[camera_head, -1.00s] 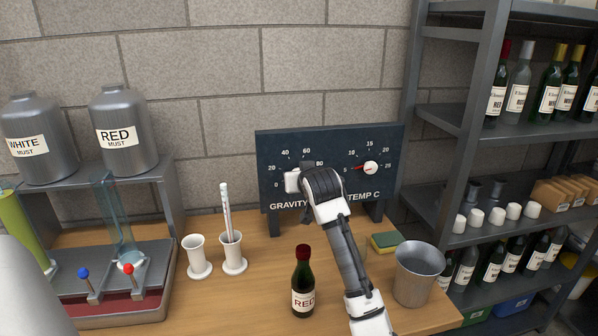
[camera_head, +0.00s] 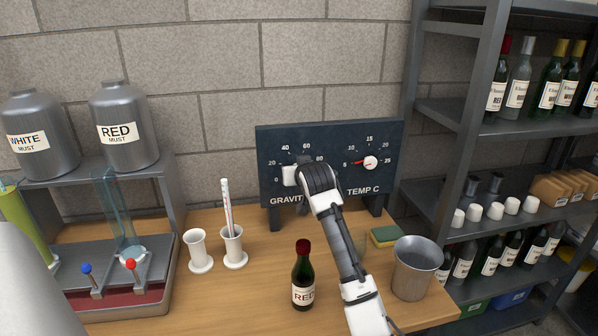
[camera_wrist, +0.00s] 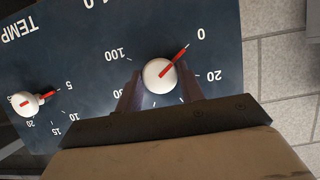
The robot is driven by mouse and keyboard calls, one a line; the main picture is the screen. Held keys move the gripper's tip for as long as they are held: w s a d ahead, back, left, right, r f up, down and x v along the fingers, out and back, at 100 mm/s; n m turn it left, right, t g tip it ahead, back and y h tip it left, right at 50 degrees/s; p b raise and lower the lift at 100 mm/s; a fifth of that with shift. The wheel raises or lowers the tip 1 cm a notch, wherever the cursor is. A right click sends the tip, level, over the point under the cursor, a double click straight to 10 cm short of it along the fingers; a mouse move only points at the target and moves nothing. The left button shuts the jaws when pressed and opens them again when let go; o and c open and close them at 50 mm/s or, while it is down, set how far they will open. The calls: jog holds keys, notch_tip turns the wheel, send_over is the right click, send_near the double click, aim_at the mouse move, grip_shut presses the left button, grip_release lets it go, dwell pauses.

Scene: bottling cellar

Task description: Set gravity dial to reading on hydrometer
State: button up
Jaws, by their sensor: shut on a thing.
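The dark gauge board (camera_head: 270,150) stands upright at the back of the bench, with a gravity dial on the left and a temperature dial (camera_head: 370,163) on the right. In the wrist view the gravity dial's white knob (camera_wrist: 158,77) has a red pointer (camera_wrist: 178,58) aimed close to the 0 mark. My gripper (camera_wrist: 160,88) is shut on this knob, one finger on each side. In the head view the gripper partly covers the gravity dial, hiding its pointer. A hydrometer (camera_head: 227,203) stands in a white cylinder (camera_head: 233,248); its scale is too small to read.
An empty-looking white cylinder (camera_head: 198,252) stands left of the hydrometer. A small red wine bottle (camera_head: 303,280), a metal bucket (camera_head: 417,270) and a sponge (camera_head: 385,237) are on the bench near my arm. A bottle shelf (camera_head: 455,125) stands at right.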

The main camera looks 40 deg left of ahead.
jog(key=shift+m, duration=0.3)
jog(key=shift+w+d+f+m+g+y+p, duration=0.1)
jog(key=shift+m+g+y+p, duration=0.65)
jog(key=shift+m, duration=0.8)
jog(key=shift+w+d+f+m+g+y+p, duration=0.1)
jog(key=shift+m+g+y+p, duration=0.6)
jog(key=shift+m, duration=0.85)
jog(key=shift+y, duration=0.35)
jog(key=o, duration=1)
jog(key=shift+r, duration=0.1)
jog(key=b+v, duration=0.4)
jog(key=v, duration=0.9)
jog(key=shift+s+d, duration=0.2)
jog(key=shift+d, duration=0.15)
